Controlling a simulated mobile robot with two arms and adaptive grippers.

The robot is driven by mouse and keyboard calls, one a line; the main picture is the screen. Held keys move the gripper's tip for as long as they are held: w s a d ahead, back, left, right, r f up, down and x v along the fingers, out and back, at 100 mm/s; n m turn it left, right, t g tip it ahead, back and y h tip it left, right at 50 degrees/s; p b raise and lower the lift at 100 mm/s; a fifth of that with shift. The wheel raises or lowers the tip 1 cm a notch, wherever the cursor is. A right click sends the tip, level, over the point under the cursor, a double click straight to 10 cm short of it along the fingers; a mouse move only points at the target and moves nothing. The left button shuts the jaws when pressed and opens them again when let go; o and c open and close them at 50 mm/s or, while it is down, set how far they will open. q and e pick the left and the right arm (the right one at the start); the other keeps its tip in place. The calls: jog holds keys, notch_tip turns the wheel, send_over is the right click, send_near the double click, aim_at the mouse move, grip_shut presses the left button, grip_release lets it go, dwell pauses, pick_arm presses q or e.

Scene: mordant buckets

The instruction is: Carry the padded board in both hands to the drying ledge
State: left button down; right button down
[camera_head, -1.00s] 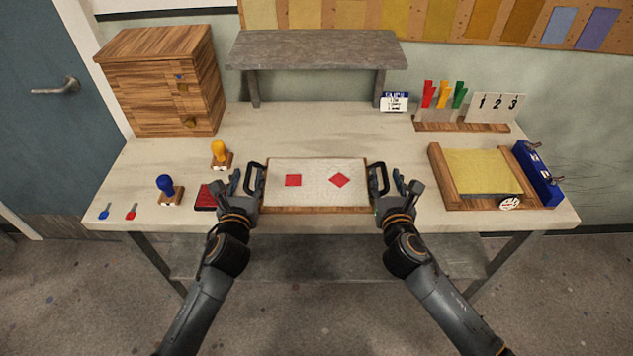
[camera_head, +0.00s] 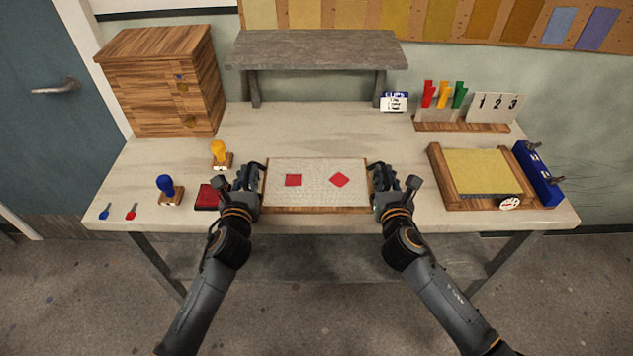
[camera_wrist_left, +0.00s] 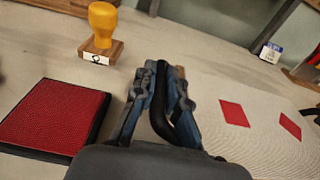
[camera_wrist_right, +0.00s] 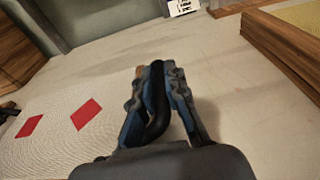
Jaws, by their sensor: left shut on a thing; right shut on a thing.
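The padded board (camera_head: 316,196) lies on the table in front of me, a pale padded top with a wooden edge, a red square and a red diamond. It also shows in the left wrist view (camera_wrist_left: 238,98) and the right wrist view (camera_wrist_right: 60,150). My left gripper (camera_head: 254,182) is shut on the board's black left handle (camera_wrist_left: 160,105). My right gripper (camera_head: 380,182) is shut on its black right handle (camera_wrist_right: 157,105). The drying ledge is probably the raised grey shelf (camera_head: 316,48) at the back of the table; its top looks empty.
A red ink pad (camera_head: 206,199), a yellow stamp (camera_head: 220,155) and a blue stamp (camera_head: 168,189) stand left of the board. A wooden drawer box (camera_head: 160,85) is at the back left. A wooden tray (camera_head: 442,178) lies at right. The table's middle is clear.

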pick_arm(q)
jog(key=shift+r, duration=0.1)
pick_arm(e)
jog(key=shift+r, duration=0.1)
